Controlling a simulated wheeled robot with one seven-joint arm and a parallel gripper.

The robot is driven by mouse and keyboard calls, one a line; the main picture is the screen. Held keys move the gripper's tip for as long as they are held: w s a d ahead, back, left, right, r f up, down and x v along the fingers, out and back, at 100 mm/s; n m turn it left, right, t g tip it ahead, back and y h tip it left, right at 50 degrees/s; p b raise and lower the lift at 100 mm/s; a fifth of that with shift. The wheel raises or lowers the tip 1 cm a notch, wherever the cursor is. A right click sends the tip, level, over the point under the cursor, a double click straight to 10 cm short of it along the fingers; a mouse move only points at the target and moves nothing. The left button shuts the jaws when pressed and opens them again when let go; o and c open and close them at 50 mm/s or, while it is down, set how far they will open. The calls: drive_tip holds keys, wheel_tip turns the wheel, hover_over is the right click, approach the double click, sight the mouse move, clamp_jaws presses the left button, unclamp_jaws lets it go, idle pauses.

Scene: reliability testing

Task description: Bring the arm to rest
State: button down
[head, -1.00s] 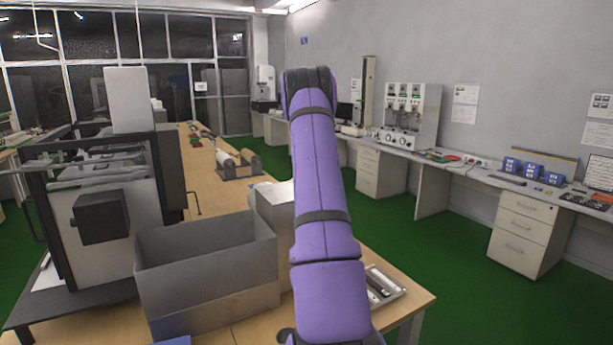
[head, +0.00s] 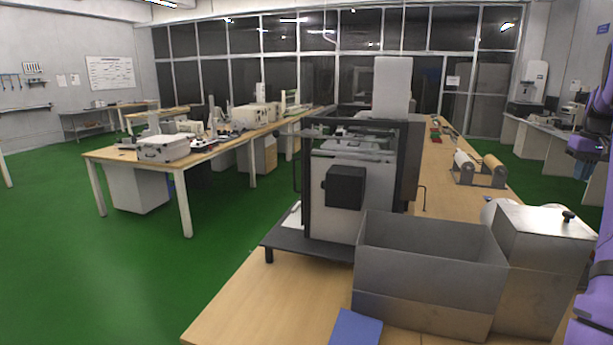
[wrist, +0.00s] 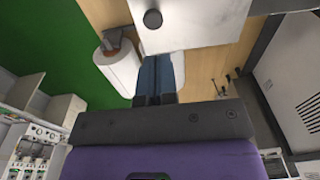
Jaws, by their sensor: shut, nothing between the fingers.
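My purple arm (head: 602,255) shows only in part along the right edge of the head view. It rises beside the bench, and its upper part is cut off by the picture edge. In the wrist view my gripper (wrist: 157,66) has its two blue fingers together with nothing between them. The fingers are apart from the white-topped metal box (wrist: 195,22), which lies beyond them in that view.
On the bench (head: 235,312) stand an open grey bin (head: 430,275), a metal box with a black knob (head: 545,260) and a black-framed machine (head: 345,215). A roll holder (head: 480,172) is farther back. Green floor (head: 110,270) is clear at left.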

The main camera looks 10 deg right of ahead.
drive_tip(key=w+a+r, duration=0.1)
drive_tip(key=a+r, duration=0.2)
drive_tip(key=a, duration=0.3)
drive_tip(key=w+a+r+n, duration=0.1)
drive_tip(key=a+r, duration=0.2)
drive_tip(key=a, duration=0.3)
drive_tip(key=w+a+r, duration=0.1)
drive_tip(key=a+r, duration=0.1)
drive_tip(key=a, duration=0.4)
drive_tip(key=s+a+r+n+t, duration=0.1)
drive_tip(key=s+a+r, duration=0.15)
drive_tip(key=a, duration=0.85)
drive_tip(key=s+a+r+n+t, duration=0.1)
drive_tip(key=s+a, duration=0.3)
drive_tip(key=a, duration=0.7)
drive_tip(key=s+a+f+n+t, duration=0.1)
drive_tip(key=s+a+f, duration=0.2)
drive_tip(key=s+a, duration=0.5)
drive_tip(key=s+a+f+n+t, duration=0.1)
drive_tip(key=s+a+f, duration=0.3)
drive_tip(key=s+a, duration=0.4)
drive_tip(key=shift+s+a+f+n, duration=0.15)
drive_tip(key=shift+s+a+n, duration=0.3)
drive_tip(key=shift+s, duration=0.7)
drive_tip(key=shift+d, duration=0.1)
